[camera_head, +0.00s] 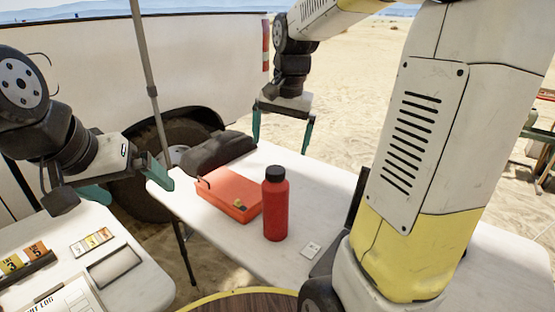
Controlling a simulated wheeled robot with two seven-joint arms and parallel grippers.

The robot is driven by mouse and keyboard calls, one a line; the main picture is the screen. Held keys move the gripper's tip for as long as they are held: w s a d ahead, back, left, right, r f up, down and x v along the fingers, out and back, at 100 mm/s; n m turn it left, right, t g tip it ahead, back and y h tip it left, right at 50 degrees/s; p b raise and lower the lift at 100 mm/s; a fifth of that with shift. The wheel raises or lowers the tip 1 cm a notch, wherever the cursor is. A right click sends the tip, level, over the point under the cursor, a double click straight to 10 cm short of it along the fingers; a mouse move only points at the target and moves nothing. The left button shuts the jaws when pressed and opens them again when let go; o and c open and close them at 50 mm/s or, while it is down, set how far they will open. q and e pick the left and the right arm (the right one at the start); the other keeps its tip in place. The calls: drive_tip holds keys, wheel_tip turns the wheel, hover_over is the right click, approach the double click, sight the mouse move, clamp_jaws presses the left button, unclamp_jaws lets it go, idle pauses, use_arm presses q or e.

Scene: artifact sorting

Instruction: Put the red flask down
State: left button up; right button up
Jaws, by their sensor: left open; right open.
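The red flask (275,208) with a black cap stands upright on the white table (325,191) in the middle of the view. It stands just right of a flat orange-red case (232,193). My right gripper (281,138) is open and empty, with its teal fingers pointing down above the table's far side, behind the flask and apart from it. My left gripper (135,190) is at the left, near the gap between the two tables. It is open and holds nothing that I can see.
A dark bundle (218,150) lies behind the case. A second white table (135,275) at the lower left carries numbered cards (22,262) and a log sheet (72,297). A pole (148,80) rises behind my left gripper.

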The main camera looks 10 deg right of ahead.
drive_tip(key=s+a+r+n+t+y, duration=0.1)
drive_tip(key=s+n+t, duration=0.3)
drive_tip(key=s, duration=1.1)
drive_tip(key=shift+s+a+r+n, duration=0.3)
drive_tip(key=shift+s+r+n, duration=0.1)
drive_tip(key=shift+n, duration=0.7)
drive_tip(key=shift+c, duration=0.2)
